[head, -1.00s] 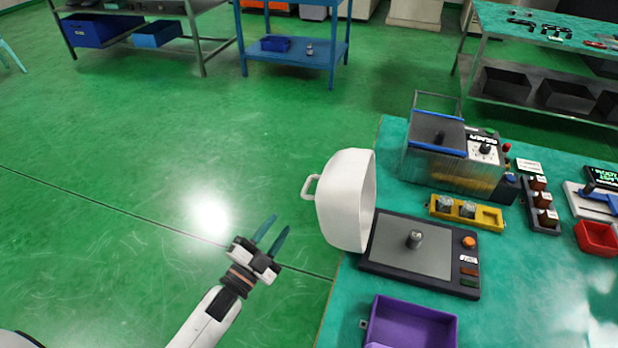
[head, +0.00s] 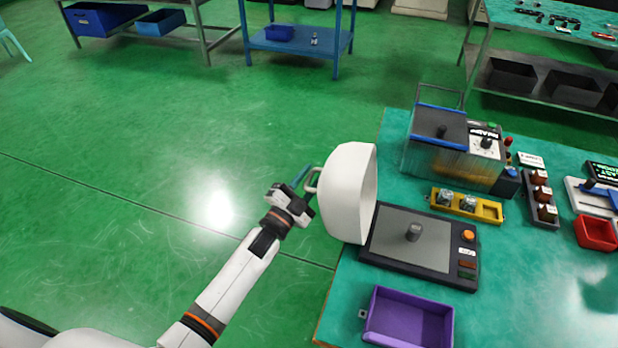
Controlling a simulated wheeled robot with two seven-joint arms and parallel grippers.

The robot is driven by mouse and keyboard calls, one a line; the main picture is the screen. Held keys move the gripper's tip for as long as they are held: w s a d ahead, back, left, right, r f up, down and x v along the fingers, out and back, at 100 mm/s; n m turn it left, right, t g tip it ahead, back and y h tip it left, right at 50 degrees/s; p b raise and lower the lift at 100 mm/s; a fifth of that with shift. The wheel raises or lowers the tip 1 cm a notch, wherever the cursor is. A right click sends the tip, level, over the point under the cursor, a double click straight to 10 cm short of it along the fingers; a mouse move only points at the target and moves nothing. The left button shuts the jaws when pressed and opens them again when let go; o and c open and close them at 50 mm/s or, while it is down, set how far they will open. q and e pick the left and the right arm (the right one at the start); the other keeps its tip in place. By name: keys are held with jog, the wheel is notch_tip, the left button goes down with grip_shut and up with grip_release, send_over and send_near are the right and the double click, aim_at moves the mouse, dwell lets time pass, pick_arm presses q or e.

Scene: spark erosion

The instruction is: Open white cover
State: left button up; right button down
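The white cover (head: 347,194) stands swung up on its side at the left edge of the dark machine base (head: 368,257), so the base's grey plate and the metal piece (head: 413,232) on it are exposed. Its handle (head: 312,181) sticks out to the left. My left gripper (head: 304,180) is at the handle, its teal fingers beside or around it. One finger shows behind the handle and the other is mostly hidden, so I cannot tell whether it grips. My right gripper is not in view.
A purple bin (head: 408,318) sits in front of the base. A yellow holder (head: 466,205) and a clear-walled tank (head: 450,150) stand behind it. A red bin (head: 595,233) is at the right. The green floor left of the table is open.

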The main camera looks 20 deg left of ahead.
pick_arm(q)
jog(key=c, duration=0.6)
grip_shut()
jog(key=shift+r, duration=0.1)
jog(key=d+r+m+p, duration=0.2)
jog(key=r+p, duration=0.1)
jog(key=shift+d+r+m+g+h, duration=0.2)
jog(key=shift+d+m+g+h, duration=0.1)
jog(key=shift+m+g, duration=0.1)
jog(key=shift+d, duration=0.1)
